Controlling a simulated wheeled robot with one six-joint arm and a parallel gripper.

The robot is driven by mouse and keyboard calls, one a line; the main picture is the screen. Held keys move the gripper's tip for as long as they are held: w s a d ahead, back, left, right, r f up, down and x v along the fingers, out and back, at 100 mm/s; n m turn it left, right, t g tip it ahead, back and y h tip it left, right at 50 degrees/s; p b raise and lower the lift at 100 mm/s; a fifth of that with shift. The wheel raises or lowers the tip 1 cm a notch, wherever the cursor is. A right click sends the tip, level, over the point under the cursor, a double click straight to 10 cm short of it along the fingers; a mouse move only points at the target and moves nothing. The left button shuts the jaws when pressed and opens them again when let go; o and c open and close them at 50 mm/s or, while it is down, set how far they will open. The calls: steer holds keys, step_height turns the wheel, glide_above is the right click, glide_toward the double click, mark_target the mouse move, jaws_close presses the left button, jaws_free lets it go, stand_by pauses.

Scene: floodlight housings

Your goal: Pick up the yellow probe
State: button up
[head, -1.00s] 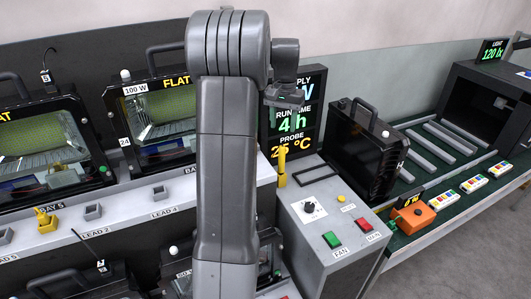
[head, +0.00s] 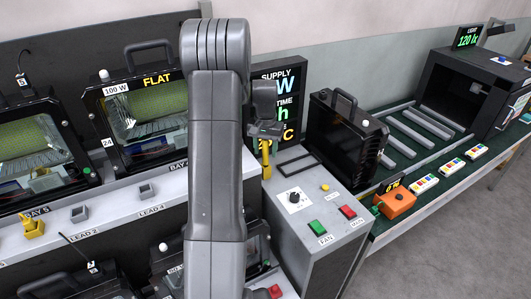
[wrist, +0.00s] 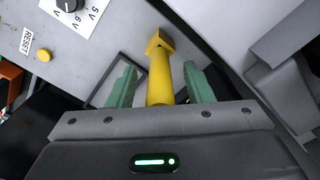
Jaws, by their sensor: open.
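The yellow probe (head: 266,158) stands at the left end of the grey control box, just under my gripper (head: 265,133) in the head view. In the wrist view the yellow probe (wrist: 159,70) lies between the two green fingertips of my gripper (wrist: 158,86). The fingers are open, with a gap visible on each side of the probe. The probe's lower part is hidden behind the gripper body in the wrist view. My arm hides part of the scene left of the probe in the head view.
The grey control box (head: 289,224) carries a knob (head: 294,197), green button (head: 317,228) and red button (head: 348,211). A supply display (head: 290,88) stands close behind the probe. A black housing (head: 345,135) stands to the right. A yellow plug (head: 34,228) sits on the left ledge.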

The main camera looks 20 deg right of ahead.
steer(key=shift+c, duration=0.5)
jaws_close()
